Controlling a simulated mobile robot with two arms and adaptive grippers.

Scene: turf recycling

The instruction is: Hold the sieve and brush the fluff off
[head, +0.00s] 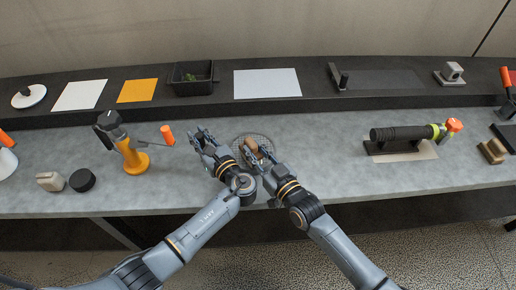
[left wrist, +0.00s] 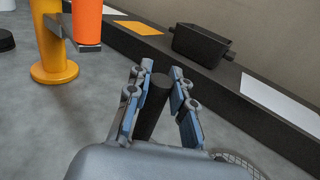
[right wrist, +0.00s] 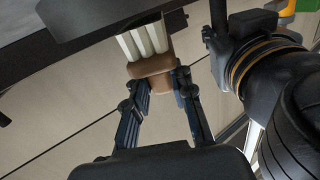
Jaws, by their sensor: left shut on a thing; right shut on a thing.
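My left gripper (head: 203,138) is shut on a dark cylindrical handle (left wrist: 154,104), which stands between its fingers in the left wrist view. The round wire-mesh sieve (head: 264,139) lies beside it, partly hidden behind my right gripper; its mesh edge also shows in the left wrist view (left wrist: 240,161). My right gripper (head: 258,150) is shut on a brush with a brown body (right wrist: 152,69) and pale bristles (right wrist: 145,40). In the head view the brush is over or against the sieve; I cannot tell if the bristles touch the mesh. I cannot make out any fluff.
A black tray (head: 191,78) and white sheet (head: 267,83) lie on the raised back shelf. A black cylindrical tool (head: 402,133) rests at the right. The bench between is clear.

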